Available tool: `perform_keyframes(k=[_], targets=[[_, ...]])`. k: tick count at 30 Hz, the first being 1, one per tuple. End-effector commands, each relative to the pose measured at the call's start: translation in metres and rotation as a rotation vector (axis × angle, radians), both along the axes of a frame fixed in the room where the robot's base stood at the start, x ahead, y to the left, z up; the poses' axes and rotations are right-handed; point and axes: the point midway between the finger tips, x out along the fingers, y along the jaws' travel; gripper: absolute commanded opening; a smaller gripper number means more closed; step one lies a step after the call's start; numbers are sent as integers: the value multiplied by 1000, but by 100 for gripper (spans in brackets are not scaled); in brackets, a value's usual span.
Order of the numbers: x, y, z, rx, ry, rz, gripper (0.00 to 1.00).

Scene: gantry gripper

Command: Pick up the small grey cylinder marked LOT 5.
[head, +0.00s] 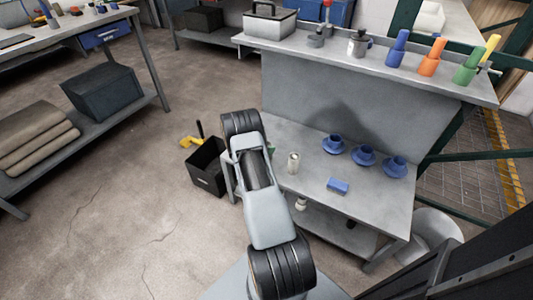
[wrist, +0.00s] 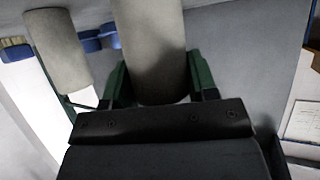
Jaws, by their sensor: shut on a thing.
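In the wrist view my gripper (wrist: 157,80) has its green fingers closed on both sides of a grey cylinder (wrist: 150,35). No marking can be read on it, so I cannot tell if it is LOT 5. A second grey cylinder (wrist: 57,50) stands apart to the left in that view. My arm hides the held cylinder and most of my gripper there.
A raised shelf (head: 365,62) with coloured bottles runs behind. A black bin (head: 206,167) stands left of the table. The table's front right is clear.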

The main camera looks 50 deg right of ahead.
Motion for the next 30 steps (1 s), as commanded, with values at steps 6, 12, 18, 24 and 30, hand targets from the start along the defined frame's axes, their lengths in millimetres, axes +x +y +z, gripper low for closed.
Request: perform_keyframes(k=[6, 12, 18, 24, 30], targets=[[0, 0, 0, 0, 0, -1, 17], [0, 0, 1, -1, -1, 0, 14], [0, 0, 8, -1, -1, 0, 14], [1, -1, 33, -3, -4, -1, 14], [-22, 18, 72, -2, 0, 1, 14]])
